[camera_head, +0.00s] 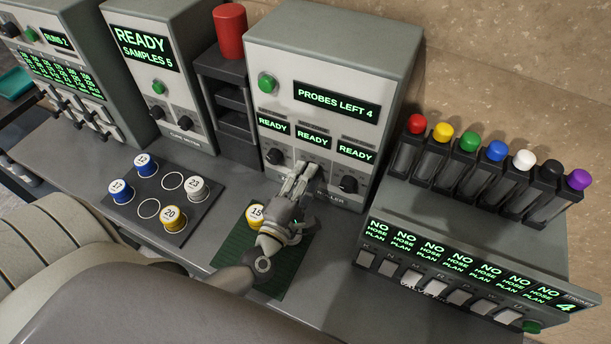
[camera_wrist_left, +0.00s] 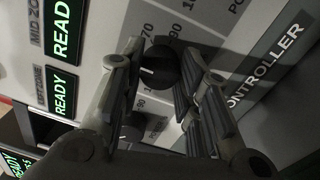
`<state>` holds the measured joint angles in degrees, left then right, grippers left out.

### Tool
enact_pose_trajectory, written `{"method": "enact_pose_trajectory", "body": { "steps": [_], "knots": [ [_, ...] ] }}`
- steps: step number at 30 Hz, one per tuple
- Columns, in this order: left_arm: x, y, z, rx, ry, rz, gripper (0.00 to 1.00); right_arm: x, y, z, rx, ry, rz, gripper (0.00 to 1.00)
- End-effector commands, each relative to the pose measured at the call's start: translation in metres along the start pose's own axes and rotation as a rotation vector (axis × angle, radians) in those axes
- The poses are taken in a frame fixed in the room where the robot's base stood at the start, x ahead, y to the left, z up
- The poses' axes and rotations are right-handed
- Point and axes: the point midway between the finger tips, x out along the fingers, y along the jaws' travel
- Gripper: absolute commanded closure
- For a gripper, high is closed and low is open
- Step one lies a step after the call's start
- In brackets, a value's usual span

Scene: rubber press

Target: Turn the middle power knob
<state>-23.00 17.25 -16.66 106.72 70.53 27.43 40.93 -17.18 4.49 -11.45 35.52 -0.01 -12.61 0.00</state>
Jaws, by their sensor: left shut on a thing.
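The grey controller box (camera_head: 330,55) stands at the back with a row of black knobs under its three READY displays. My left gripper (camera_head: 306,170) is at the middle power knob and covers most of it in the head view. In the left wrist view the middle power knob (camera_wrist_left: 160,64) is black with a white mark. It sits between the two fingers, which are shut on it. The left knob (camera_head: 275,156) and the right knob (camera_head: 348,185) are free on either side. My right gripper is not in view.
A dark tray (camera_head: 205,204) with several capped cups lies to the left. A rack with coloured caps (camera_head: 496,152) stands at the right. A red cylinder (camera_head: 230,32) is at the back.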

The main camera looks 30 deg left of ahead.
Motion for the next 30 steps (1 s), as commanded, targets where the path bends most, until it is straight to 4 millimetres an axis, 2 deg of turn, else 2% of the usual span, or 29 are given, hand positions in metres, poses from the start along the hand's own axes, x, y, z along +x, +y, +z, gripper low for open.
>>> {"method": "enact_pose_trajectory", "body": {
  "steps": [5, 6, 10, 22, 26, 30],
  "knots": [
    [0.000, -0.001, 0.001, -0.002, -0.001, -0.002, 0.93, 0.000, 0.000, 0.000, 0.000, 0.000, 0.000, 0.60],
    [0.000, -0.001, 0.001, -0.002, -0.001, -0.002, 0.64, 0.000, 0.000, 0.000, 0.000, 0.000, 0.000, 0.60],
    [0.000, -0.001, 0.000, -0.002, -0.001, -0.002, 0.47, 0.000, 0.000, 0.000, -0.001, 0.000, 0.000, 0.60],
    [-0.004, -0.001, 0.000, -0.001, 0.000, -0.002, 0.46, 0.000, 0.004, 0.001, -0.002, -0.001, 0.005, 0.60],
    [-0.020, -0.002, 0.000, -0.001, -0.001, -0.005, 0.46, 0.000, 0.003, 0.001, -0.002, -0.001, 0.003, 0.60],
    [-0.046, -0.002, 0.000, 0.000, 0.000, -0.006, 0.46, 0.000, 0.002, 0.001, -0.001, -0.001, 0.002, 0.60]
  ]
}}
